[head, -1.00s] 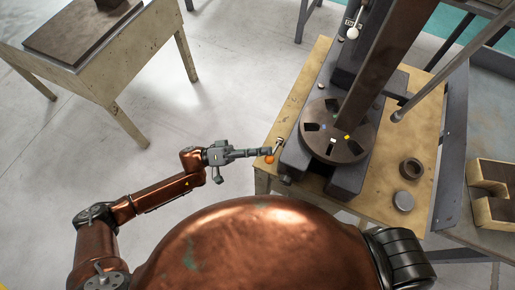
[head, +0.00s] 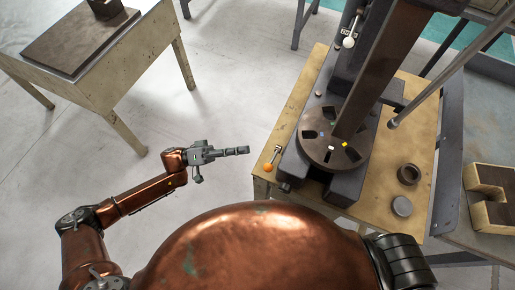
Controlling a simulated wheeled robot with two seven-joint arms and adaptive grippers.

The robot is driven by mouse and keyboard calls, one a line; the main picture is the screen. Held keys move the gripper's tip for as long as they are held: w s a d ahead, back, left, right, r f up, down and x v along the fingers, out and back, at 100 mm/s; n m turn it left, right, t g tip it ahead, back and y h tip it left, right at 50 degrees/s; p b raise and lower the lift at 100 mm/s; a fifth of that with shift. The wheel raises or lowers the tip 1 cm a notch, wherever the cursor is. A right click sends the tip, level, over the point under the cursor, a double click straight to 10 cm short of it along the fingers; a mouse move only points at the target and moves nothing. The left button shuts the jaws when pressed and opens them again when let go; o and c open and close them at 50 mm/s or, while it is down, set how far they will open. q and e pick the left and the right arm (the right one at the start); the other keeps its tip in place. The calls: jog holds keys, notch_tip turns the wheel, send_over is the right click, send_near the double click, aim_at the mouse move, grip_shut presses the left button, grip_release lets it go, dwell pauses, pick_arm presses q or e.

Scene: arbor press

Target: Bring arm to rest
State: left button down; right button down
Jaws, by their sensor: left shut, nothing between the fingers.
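My left gripper (head: 244,151) is shut with nothing in it. It is held out over the floor, to the left of the press table (head: 262,188) and apart from it. A small lever with an orange ball knob (head: 267,168) sits at the left side of the press base, a short gap to the right of the fingertips. The arbor press has a dark round slotted plate (head: 329,147) and a tall dark ram column (head: 380,75). My right gripper is out of view.
A dark ring (head: 409,174) and a grey disc (head: 402,206) lie on the table right of the press. A tan block with a notch (head: 490,196) stands at far right. Another table (head: 150,60) is at upper left. The floor (head: 225,100) between the tables is clear.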

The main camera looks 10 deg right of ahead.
pick_arm(q)
jog(key=shift+v, duration=1.15)
jog(key=shift+w, duration=0.1)
